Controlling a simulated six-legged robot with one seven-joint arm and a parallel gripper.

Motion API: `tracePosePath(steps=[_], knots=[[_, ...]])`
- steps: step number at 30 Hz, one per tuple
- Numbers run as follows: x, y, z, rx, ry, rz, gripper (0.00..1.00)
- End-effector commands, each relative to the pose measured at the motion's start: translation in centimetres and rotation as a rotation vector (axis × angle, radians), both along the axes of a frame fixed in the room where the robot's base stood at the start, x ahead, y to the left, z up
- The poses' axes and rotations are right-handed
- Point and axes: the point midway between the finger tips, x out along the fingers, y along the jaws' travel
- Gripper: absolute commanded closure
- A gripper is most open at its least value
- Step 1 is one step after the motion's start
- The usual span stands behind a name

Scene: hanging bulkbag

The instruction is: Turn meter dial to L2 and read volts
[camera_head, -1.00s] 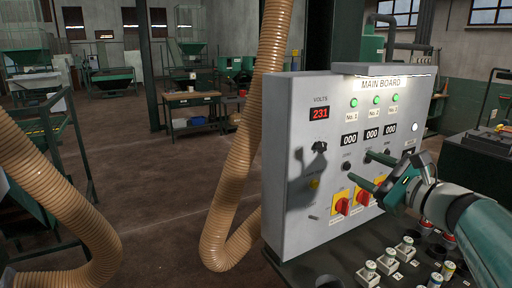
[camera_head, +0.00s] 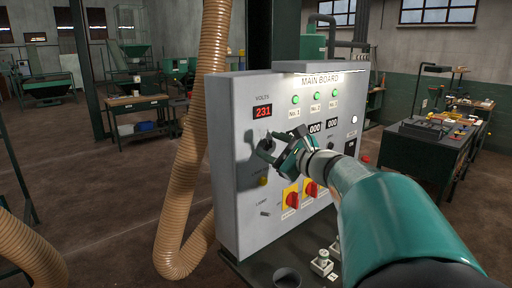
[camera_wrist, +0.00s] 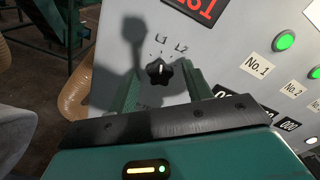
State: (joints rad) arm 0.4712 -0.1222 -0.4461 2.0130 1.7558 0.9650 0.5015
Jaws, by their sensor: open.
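The meter dial (camera_wrist: 157,73) is a black lobed knob on the grey main board, below the L1 and L2 marks (camera_wrist: 180,48). A pale mark on it points roughly up toward L1; its exact setting is hard to tell. My gripper (camera_wrist: 160,82) is open, one finger on each side of the dial in the wrist view; contact cannot be told. In the head view my gripper (camera_head: 265,150) is at the board and mostly hides the dial. The red volts display (camera_head: 263,111) above reads 231; it is cut off in the wrist view (camera_wrist: 196,8).
Red-yellow switches (camera_head: 292,199) are below my gripper, and green lamps (camera_head: 315,96) and counters (camera_head: 315,127) are to the right. A ribbed tan hose (camera_head: 197,150) hangs left of the board. Benches stand behind.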

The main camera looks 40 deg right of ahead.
Motion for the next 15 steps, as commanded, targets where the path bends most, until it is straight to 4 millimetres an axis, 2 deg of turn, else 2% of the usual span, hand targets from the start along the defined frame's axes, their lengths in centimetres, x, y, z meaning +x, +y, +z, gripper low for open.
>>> tracePosePath(steps=[2,6,9,15], knots=[[-0.02,0.00,0.00,0.000,0.000,0.000,0.52],[-0.04,-0.01,-0.01,0.000,0.000,0.000,0.80],[-0.05,-0.01,-0.01,0.000,0.000,0.000,0.95],[-0.06,-0.01,-0.01,0.011,0.000,0.000,0.95]])
